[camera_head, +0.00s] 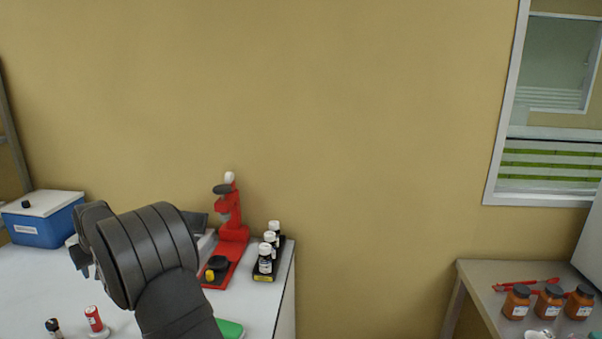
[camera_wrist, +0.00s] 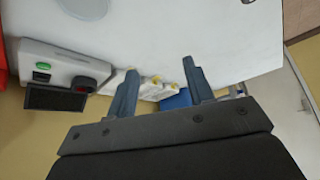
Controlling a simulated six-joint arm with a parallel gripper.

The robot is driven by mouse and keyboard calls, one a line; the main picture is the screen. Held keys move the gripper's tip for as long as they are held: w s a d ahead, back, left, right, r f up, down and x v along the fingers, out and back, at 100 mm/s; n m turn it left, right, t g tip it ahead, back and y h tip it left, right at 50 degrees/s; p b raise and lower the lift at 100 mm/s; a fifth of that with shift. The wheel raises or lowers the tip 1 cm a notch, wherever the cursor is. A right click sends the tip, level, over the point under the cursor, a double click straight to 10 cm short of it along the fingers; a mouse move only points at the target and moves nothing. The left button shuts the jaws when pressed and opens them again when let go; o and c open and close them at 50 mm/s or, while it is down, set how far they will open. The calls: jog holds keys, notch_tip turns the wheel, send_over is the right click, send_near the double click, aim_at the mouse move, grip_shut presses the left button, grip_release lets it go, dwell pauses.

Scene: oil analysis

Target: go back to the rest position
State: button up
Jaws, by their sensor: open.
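My gripper (camera_wrist: 160,67) shows in the wrist view with its two fingers spread apart and nothing between them. It hangs over the white bench (camera_wrist: 215,35). Beyond the fingers are a grey device with a dark screen (camera_wrist: 55,98), a green button and a red-ringed knob, some small white pieces with yellow parts (camera_wrist: 153,86), and a blue object (camera_wrist: 178,99). In the head view my dark arm covers the middle of the bench (camera_head: 255,300), and the fingers are mostly hidden there.
A red stand (camera_head: 232,235) and a black rack of white-capped bottles (camera_head: 266,258) stand right of my arm. A blue box with a white lid (camera_head: 42,225) is at the left. Small vials (camera_head: 95,320) stand in front. Brown jars (camera_head: 549,302) are on a separate right table.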

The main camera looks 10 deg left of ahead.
jog(key=s+a+f, duration=0.1)
jog(key=a+f, duration=0.1)
jog(key=a, duration=0.5)
jog(key=s+a+f, duration=0.2)
jog(key=a, duration=0.4)
jog(key=shift+a+f, duration=0.4)
jog(key=shift+s, duration=0.1)
